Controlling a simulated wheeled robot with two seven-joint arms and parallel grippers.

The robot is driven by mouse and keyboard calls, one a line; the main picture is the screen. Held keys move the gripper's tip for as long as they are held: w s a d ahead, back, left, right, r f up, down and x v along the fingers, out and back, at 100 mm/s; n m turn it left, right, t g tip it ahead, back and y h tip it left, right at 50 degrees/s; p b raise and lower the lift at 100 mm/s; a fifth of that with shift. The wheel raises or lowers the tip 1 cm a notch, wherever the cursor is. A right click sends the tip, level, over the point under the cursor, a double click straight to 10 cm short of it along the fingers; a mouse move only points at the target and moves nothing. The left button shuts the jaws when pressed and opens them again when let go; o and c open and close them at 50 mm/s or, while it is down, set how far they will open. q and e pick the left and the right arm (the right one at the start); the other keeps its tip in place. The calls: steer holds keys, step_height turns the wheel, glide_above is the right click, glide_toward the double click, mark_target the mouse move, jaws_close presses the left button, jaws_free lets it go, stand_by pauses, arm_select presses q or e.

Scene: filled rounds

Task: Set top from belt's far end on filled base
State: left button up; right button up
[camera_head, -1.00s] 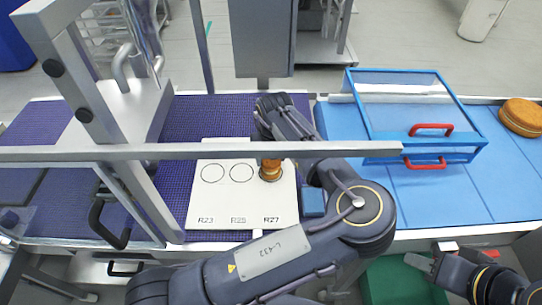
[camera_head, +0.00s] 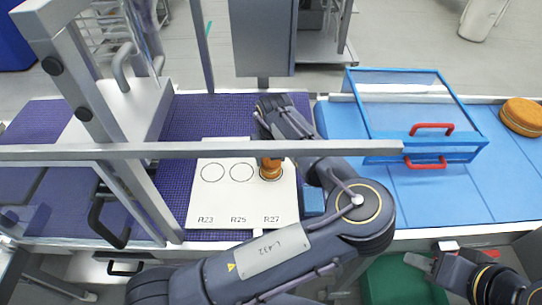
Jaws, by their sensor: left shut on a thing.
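A white board (camera_head: 215,207) lies on the purple belt with printed circles over the labels R23, R25 and R27. A small orange-brown round (camera_head: 271,171) is at the R27 circle. My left gripper (camera_head: 271,157) reaches down there, partly hidden behind the grey rail, and is shut on the round's upper part. I cannot tell whether the upper part touches a base below. The R23 and R25 circles are empty. My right gripper (camera_head: 432,260) is at the lower right, away from the board, with its fingers apart and nothing between them.
A grey rail (camera_head: 100,153) crosses in front of my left gripper. A blue-framed clear cover (camera_head: 478,148) with red handles stands on the blue belt (camera_head: 453,195) at right. A larger brown round (camera_head: 522,117) lies at that belt's right end. A green bin (camera_head: 395,283) is below.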

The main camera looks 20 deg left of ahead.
arm_select(q)
steer(key=shift+f, duration=0.45)
steer(key=o, duration=0.8)
steer(key=shift+c, duration=0.2)
steer(key=shift+o, duration=0.4)
steer(key=o, duration=0.4)
steer(key=shift+c, duration=0.2)
steer(key=shift+r, duration=3.55)
